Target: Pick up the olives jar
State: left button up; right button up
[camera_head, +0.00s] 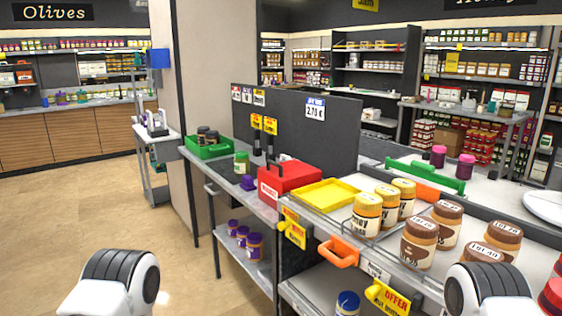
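No jar here carries a label that I can read as olives. A green-lidded jar (241,163) stands upright on the grey counter (228,186), just in front of a green crate (208,149); it may be the olives jar, but I cannot tell. A large "Olives" sign (54,12) hangs over the shelves at the far left. Only rounded white and black links of my arms show at the bottom left and bottom right. Neither gripper's fingers show.
A red toolbox (289,181) and a yellow tray (326,194) sit on the counter. Yellow-labelled jars (367,212) and brown-lidded jars (419,242) stand at the right. Purple-lidded jars (254,246) are on the lower shelf. The floor (100,222) at the left is clear.

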aim_at(241, 166)
jog(key=i+j+z, duration=0.2)
jog(key=j, duration=0.15)
jog(key=i+j+z, duration=0.2)
jog(key=j, duration=0.15)
jog(key=i+j+z, duration=0.2)
jog(key=j, duration=0.15)
jog(key=j+z, duration=0.2)
jog(key=j, duration=0.2)
jog(key=j+z, duration=0.2)
jog(key=j, duration=0.2)
jog(key=i, duration=0.05)
